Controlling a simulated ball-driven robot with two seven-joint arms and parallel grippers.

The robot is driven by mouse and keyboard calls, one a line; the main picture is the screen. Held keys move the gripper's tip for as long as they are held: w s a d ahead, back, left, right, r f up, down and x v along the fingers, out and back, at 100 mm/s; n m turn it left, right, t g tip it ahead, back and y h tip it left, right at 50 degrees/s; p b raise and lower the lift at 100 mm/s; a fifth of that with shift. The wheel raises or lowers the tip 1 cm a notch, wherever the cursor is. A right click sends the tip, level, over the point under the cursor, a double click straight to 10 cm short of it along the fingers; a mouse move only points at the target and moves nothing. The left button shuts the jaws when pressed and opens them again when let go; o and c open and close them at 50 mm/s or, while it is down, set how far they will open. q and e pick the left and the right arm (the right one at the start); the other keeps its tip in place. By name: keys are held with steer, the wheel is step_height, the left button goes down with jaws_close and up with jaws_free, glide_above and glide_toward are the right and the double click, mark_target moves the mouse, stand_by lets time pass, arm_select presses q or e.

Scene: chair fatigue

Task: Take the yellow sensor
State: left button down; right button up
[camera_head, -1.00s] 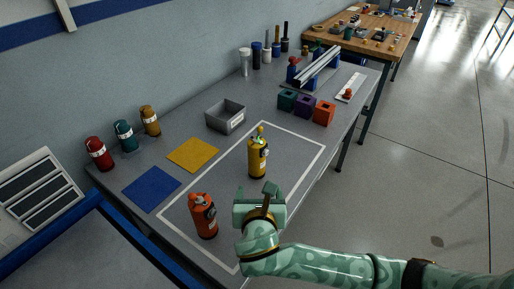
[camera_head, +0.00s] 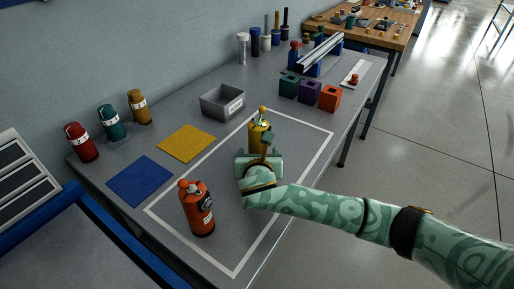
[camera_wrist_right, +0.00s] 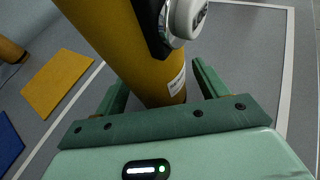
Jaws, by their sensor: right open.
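The yellow sensor (camera_head: 258,133) stands upright inside the white taped outline on the grey table, its lower part hidden behind my right gripper in the head view. In the right wrist view the yellow sensor (camera_wrist_right: 130,45) rises close up, with a dark and silver fitting and a white label. My right gripper (camera_head: 262,152) is open, and its fingers (camera_wrist_right: 160,85) lie on either side of the yellow body, with a gap visible on the right. My left gripper is not in view.
An orange-red sensor (camera_head: 197,210) stands near my right gripper. Blue (camera_head: 139,181) and yellow (camera_head: 187,143) mats, a grey bin (camera_head: 222,103) and colored blocks (camera_head: 309,92) lie around. Red, teal and amber bottles stand at the left. The outline's right part is clear.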

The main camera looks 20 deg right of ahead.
steer(key=shift+r, duration=0.15)
steer(key=c, duration=1.1)
